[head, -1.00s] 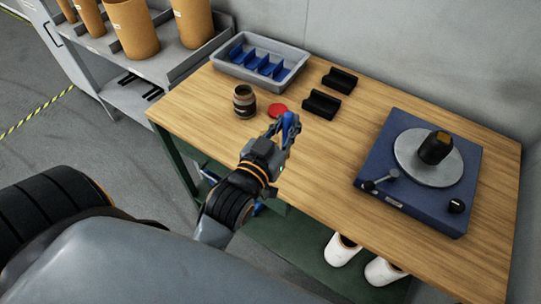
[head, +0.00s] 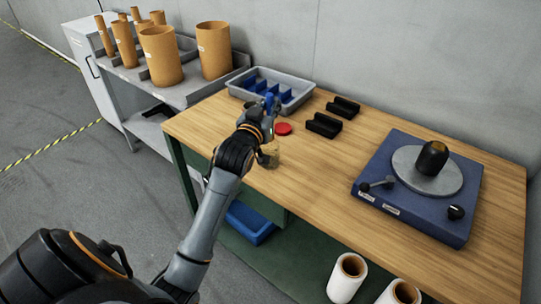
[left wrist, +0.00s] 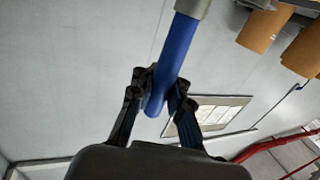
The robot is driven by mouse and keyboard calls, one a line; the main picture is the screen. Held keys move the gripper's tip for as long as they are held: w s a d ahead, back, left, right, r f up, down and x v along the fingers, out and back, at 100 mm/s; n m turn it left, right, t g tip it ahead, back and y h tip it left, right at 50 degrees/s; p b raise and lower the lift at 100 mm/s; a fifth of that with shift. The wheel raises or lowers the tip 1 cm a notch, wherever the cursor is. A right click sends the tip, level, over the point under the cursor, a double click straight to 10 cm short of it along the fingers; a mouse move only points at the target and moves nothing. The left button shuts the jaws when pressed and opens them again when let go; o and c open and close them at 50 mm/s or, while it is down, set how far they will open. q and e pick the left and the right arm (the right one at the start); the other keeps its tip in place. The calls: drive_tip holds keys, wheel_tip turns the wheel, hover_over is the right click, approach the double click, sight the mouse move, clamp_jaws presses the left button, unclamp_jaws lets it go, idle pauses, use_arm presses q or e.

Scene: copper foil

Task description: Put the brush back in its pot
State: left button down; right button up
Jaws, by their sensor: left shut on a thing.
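My left gripper (head: 268,103) is over the back left part of the workbench (head: 330,190), shut on a blue brush handle. In the left wrist view the blue handle of the brush (left wrist: 175,55) lies between the fingertips (left wrist: 155,92), with a grey ferrule at the top edge; its bristles are out of view. A brownish, glassy jar (head: 269,156) shows beside my wrist, partly covered by it. A dark banded jar near the tray is mostly hidden behind my gripper now. I cannot tell which jar is the brush's pot. My right gripper is not in view.
A red lid (head: 283,129) lies right of my gripper. A grey tray with blue dividers (head: 300,101) stands behind it. Black blocks (head: 323,125) and a blue turntable unit (head: 412,212) are farther right. Cardboard tubes (head: 160,56) stand on a shelf at left. The bench's front middle is clear.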

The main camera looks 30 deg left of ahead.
use_arm(q)
wheel_tip(320, 180, down, 5)
drive_tip(key=shift+r, duration=0.15)
wheel_tip(320, 180, down, 3)
drive_tip(key=shift+f, duration=0.55)
drive_tip(key=c, duration=1.3)
unclamp_jaws()
drive_tip(key=shift+f, duration=0.15)
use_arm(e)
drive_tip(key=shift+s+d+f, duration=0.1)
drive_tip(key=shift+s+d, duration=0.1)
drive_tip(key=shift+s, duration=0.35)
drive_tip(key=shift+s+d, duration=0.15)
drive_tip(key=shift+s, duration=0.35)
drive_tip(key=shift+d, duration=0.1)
